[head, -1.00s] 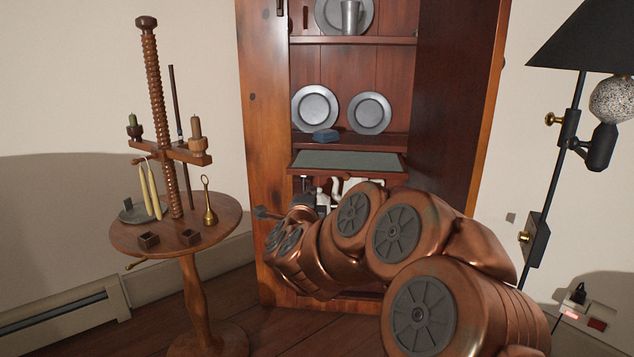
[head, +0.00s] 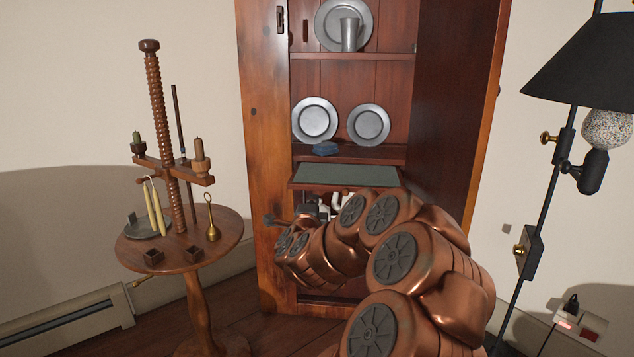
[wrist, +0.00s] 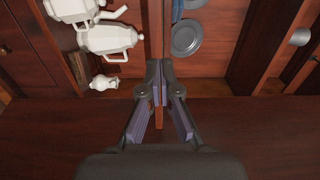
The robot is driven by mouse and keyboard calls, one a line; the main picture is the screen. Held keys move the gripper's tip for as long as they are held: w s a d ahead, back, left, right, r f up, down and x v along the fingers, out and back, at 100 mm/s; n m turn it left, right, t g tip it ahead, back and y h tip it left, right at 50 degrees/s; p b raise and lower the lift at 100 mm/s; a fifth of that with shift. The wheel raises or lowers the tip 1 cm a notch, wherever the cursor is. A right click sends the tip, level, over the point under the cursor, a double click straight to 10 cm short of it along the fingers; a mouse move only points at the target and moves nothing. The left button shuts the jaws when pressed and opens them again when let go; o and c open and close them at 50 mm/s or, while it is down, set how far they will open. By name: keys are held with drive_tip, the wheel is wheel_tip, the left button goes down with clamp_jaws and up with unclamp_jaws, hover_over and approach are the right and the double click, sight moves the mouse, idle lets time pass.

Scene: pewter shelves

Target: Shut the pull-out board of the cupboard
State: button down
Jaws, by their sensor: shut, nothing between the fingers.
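The pull-out board (head: 345,176) of the wooden cupboard (head: 262,150) has a green top and a wooden front edge. It sticks out below the plate shelf in the head view. In the wrist view the board (wrist: 156,35) shows almost edge-on as a thin upright strip. My gripper (wrist: 160,70) is shut and empty in the wrist view, its fingertips close to the line of the board. I cannot tell whether they touch it. In the head view my arm reaches to just below the board's front, and the fingertips are not clear there.
Pewter plates (head: 315,119) and a blue object (head: 325,148) sit on the shelf above the board. White pots (wrist: 108,38) stand in the compartment below. A round candle table (head: 180,240) stands left, a black lamp (head: 572,75) right.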

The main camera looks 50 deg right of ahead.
sight(318, 185)
drive_tip(key=shift+w+d+r+p, duration=0.25)
drive_tip(key=shift+d+p, duration=0.25)
drive_tip(key=shift+p, duration=2.8)
drive_tip(key=p, duration=0.4)
drive_tip(key=shift+p, duration=0.3)
drive_tip(key=shift+p+x, duration=1)
drive_tip(key=shift+x, duration=2.2)
drive_tip(key=shift+w+f, duration=0.1)
